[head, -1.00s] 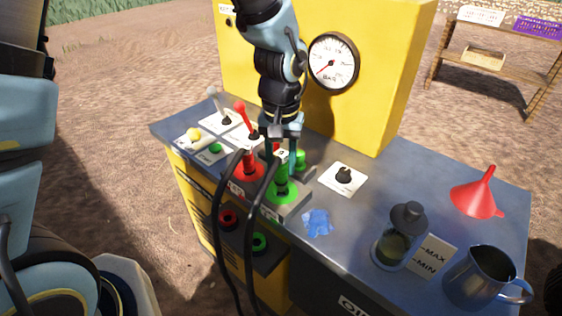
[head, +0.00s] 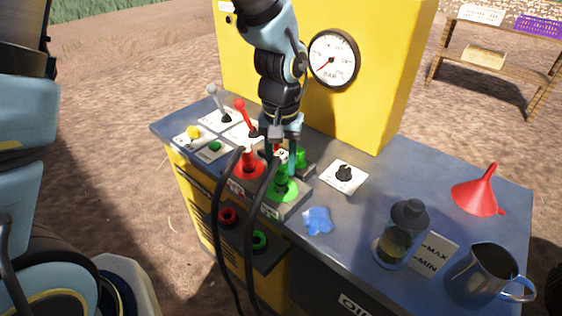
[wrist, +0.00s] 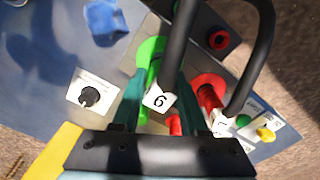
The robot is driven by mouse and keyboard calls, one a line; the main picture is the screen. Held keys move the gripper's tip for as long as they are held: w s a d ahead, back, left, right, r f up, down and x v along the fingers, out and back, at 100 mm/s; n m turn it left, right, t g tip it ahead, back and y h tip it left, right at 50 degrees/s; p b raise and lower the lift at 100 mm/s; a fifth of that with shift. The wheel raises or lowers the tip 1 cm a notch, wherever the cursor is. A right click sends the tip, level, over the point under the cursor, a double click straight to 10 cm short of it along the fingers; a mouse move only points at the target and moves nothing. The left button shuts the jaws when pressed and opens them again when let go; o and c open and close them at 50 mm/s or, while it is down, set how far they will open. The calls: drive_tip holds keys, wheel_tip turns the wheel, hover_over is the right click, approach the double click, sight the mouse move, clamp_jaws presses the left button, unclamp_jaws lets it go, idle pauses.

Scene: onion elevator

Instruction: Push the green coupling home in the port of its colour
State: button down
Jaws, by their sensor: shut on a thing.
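My gripper (head: 282,150) points down over the worktop and is shut on the green coupling (head: 282,172). The coupling stands roughly upright at the raised green port (head: 287,194), with a black hose arching from it. In the wrist view, the coupling (wrist: 151,78) sits between my two teal fingers (wrist: 158,95), with a white tag marked 6 in front. The green port disc (wrist: 151,47) shows beyond its lower end. The coupling's end meets the disc area; I cannot tell how deep it sits. My fingers partly hide the coupling.
A red coupling (head: 249,158) with another hose stands just left in the red port (head: 247,174). Red (head: 227,217) and green (head: 260,241) rings are on the front panel. A blue cloth (head: 318,221), knob plate (head: 344,176), glass jar (head: 399,240), jug (head: 478,278) and funnel (head: 478,192) lie right.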

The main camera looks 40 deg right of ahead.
sight(281, 154)
drive_tip(key=shift+a+f+b, duration=0.1)
drive_tip(key=shift+f+b, duration=0.75)
drive_tip(key=shift+f, duration=0.6)
idle(4.2)
unclamp_jaws()
idle(0.5)
drive_tip(key=shift+r, duration=0.1)
drive_tip(key=shift+r+p, duration=2.8)
drive_tip(key=shift+r, duration=0.7)
